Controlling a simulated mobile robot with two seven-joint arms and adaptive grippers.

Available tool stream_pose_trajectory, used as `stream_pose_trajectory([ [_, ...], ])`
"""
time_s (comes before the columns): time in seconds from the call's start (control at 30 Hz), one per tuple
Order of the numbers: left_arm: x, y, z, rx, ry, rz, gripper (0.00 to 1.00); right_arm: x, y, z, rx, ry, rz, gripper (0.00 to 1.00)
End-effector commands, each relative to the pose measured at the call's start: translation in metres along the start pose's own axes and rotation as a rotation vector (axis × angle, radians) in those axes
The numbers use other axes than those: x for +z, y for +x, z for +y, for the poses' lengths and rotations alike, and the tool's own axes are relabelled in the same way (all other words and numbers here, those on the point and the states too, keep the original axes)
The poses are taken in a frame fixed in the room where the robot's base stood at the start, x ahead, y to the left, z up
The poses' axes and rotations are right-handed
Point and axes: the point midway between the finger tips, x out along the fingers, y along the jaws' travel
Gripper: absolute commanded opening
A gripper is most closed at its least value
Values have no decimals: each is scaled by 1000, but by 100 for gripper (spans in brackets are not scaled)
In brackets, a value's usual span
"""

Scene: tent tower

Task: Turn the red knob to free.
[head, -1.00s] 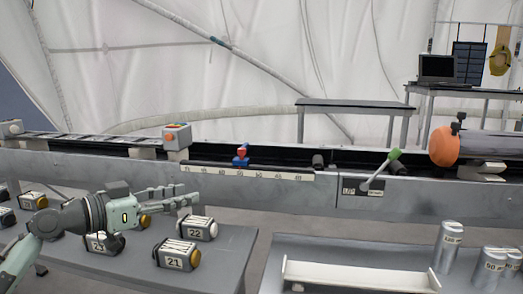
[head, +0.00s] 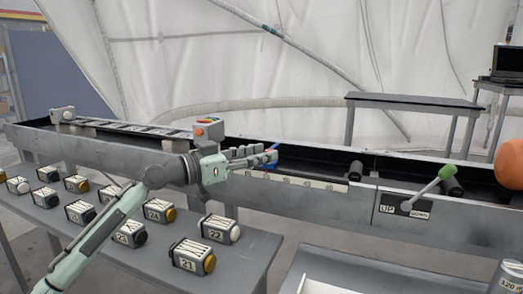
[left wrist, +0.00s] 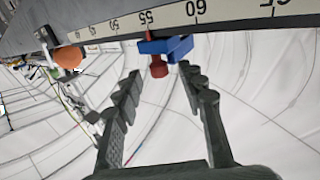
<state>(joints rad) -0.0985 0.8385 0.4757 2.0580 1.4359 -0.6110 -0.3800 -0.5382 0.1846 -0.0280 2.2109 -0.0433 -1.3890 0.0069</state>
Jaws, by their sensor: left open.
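The red knob (left wrist: 158,68) sits on a blue slider block (left wrist: 168,48) at the scale strip (left wrist: 110,27), seen in the left wrist view. A thin red pointer on the block stands just past the 55 mark. My left gripper (left wrist: 159,73) is open, its two fingers on either side of the knob, with visible gaps. Whether the fingertips reach fully around it I cannot tell. In the head view my left gripper (head: 275,156) is at the rail, over the strip's left part, and largely hides the slider and knob. My right gripper is not in view.
The long grey rail (head: 330,200) crosses the view. An orange-buttoned box (head: 208,129) stands on it, close behind my left wrist. A green-knobbed lever (head: 430,186) is to the right.

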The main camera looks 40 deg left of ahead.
Motion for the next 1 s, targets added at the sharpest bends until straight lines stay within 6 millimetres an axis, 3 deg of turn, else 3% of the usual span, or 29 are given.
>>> stream_pose_trajectory([
  [0.33,1,6,0,0,1,-2,40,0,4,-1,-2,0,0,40],
  [0.67,1,6,0,0,0,-1,0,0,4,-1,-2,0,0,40],
  [0.93,0,6,0,-5,-1,-2,0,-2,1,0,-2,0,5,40],
  [1.0,-1,6,0,-12,-2,-3,0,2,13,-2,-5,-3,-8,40],
])
